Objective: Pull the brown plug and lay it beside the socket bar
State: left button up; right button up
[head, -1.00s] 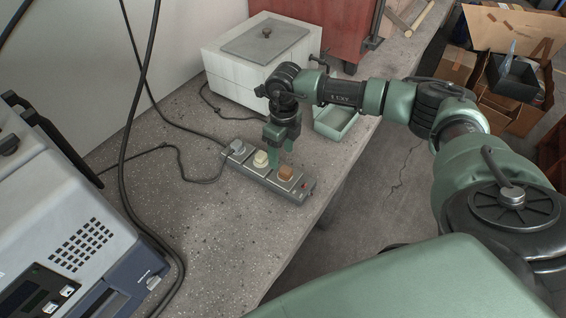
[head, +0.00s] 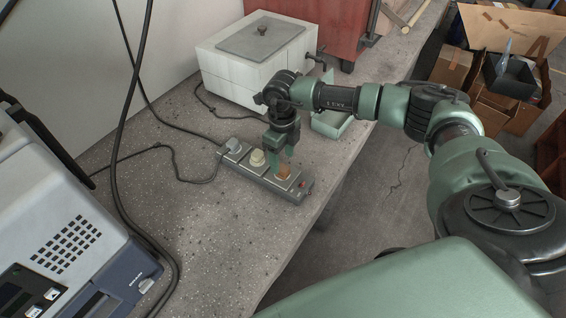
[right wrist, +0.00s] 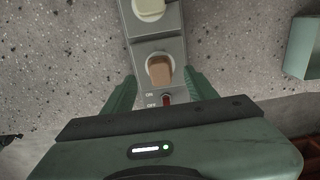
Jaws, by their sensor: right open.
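The grey socket bar (head: 259,180) lies on the concrete bench, with a grey plug (head: 233,145), a cream plug (head: 257,158) and the brown plug (head: 284,171) seated in a row. The brown plug (right wrist: 159,70) is in the socket nearest the red switch, in the right wrist view. My right gripper (head: 281,163) points down over the bar at the brown plug. In the right wrist view its two fingers (right wrist: 160,88) are apart, one on each side of the bar, with the brown plug just ahead between them. My left gripper is not in view.
A pale green tray (head: 330,122) stands right of my right gripper near the bench edge. A white box with a grey lid (head: 255,65) is behind. Black cables run left of the bar. A grey device (head: 60,225) fills the left. Bench before the bar is clear.

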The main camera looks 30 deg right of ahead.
aim_at(282, 167)
notch_tip(282, 167, down, 5)
jog(key=b, duration=0.2)
jog(key=shift+r+b, duration=0.2)
jog(key=shift+b, duration=0.15)
dwell(0.7)
grip_shut()
jog(key=shift+r, duration=0.2)
jog(key=shift+r+p, duration=2.15)
jog(key=shift+r, duration=0.75)
